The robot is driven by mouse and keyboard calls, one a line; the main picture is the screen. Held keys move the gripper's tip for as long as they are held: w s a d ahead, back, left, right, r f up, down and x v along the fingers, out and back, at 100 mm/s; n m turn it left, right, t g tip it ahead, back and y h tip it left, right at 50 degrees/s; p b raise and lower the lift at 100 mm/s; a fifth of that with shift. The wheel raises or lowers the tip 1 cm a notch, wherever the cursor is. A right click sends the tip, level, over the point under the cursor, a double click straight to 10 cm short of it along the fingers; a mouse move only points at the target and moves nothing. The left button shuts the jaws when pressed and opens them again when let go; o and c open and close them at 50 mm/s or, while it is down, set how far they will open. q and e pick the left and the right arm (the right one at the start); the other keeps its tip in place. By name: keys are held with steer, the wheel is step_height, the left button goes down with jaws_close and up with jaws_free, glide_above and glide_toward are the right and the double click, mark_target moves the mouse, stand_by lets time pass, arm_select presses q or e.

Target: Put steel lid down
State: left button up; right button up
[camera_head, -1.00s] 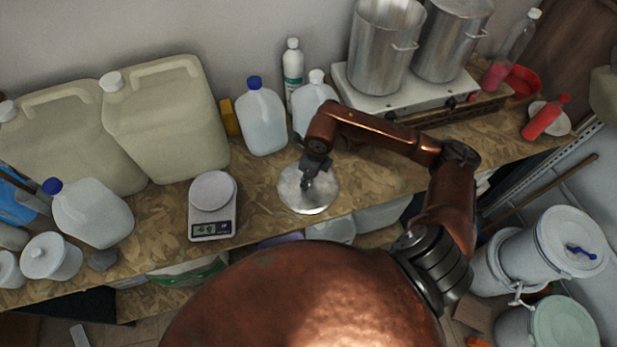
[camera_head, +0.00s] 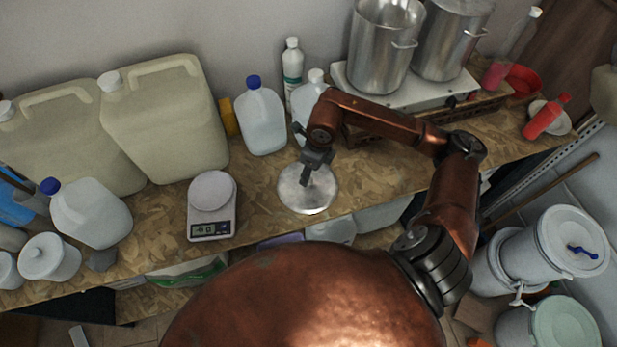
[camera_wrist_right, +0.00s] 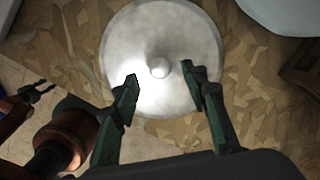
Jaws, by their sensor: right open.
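The steel lid (camera_head: 308,198) is a round, shiny disc lying flat on the wooden worktop, near its front edge. Its round knob (camera_wrist_right: 160,68) faces up in the right wrist view. My right gripper (camera_head: 317,169) is open and empty above the lid. In the right wrist view its two fingers (camera_wrist_right: 168,88) are spread apart, with the knob beyond their tips and clear of them. A small dark gripper at the left edge of that view, apparently my left gripper (camera_wrist_right: 38,92), is far from the lid; its jaw state is unclear.
A kitchen scale (camera_head: 212,205) stands left of the lid. Jugs with blue caps (camera_head: 262,120) and a white bottle (camera_head: 292,68) stand behind. Steel pots (camera_head: 382,50) sit on a hotplate at the back right. The worktop right of the lid is clear.

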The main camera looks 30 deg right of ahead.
step_height(320, 180, up, 8)
steer(key=s, duration=0.1)
steer(key=shift+d+b, duration=0.3)
steer(key=shift+b, duration=0.15)
steer(key=shift+f, duration=0.1)
